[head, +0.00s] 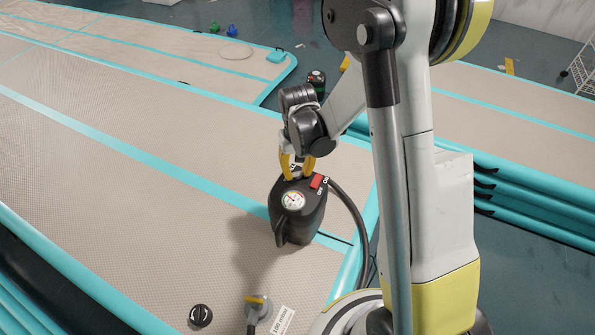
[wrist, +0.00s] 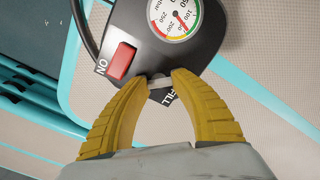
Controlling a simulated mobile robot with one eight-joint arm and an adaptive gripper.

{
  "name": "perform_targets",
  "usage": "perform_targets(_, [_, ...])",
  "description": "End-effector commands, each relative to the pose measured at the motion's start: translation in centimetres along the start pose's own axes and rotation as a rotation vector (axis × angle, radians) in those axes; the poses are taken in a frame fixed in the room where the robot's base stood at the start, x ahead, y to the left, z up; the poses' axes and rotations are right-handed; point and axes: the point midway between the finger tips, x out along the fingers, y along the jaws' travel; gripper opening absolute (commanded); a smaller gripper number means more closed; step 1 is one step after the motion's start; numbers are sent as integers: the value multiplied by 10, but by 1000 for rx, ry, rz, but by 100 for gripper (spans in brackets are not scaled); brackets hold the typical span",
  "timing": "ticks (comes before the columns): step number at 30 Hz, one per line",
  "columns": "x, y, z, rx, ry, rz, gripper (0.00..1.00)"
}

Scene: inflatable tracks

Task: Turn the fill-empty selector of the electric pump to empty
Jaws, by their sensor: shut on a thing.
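The electric pump (head: 285,226) is a black unit standing on the beige inflatable track, with a round gauge (head: 293,200) and a red on switch (head: 317,181). My gripper (head: 296,174) reaches down onto the pump's top. In the wrist view the pump (wrist: 205,48) shows its gauge and red switch (wrist: 121,61). The yellow fingers of my gripper (wrist: 162,79) are closed on the small grey selector (wrist: 158,82), mostly hidden between the tips. A black label reading FILL (wrist: 168,97) shows just beside the fingertips; no EMPTY label is readable.
A black hose (head: 358,225) curves from the pump down its right side. A black cap (head: 201,316), a yellow-handled valve (head: 257,302) and a white label (head: 282,320) lie on the track in front. Stacked tracks (head: 520,205) stand at the right.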

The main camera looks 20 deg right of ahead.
Motion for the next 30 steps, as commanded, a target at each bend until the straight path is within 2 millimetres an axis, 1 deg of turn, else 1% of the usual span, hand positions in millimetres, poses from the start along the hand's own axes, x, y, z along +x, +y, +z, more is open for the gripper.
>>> perform_targets(7, [0, 0, 1, 0, -2, 0, 0])
perform_targets(8, [0, 0, 1, 0, -2, 0, 36])
perform_targets(9, [0, 0, 1, 0, -2, 0, 48])
perform_targets(10, [0, 0, 1, 0, -2, 0, 54])
perform_targets(19, [-1, 0, 0, 0, -1, 0, 54])
perform_targets(22, [-8, 0, 0, 0, -1, 0, 54])
perform_targets(26, [-30, 0, 1, 0, -1, 0, 54])
perform_targets(30, [-63, 0, 1, 0, -1, 0, 54])
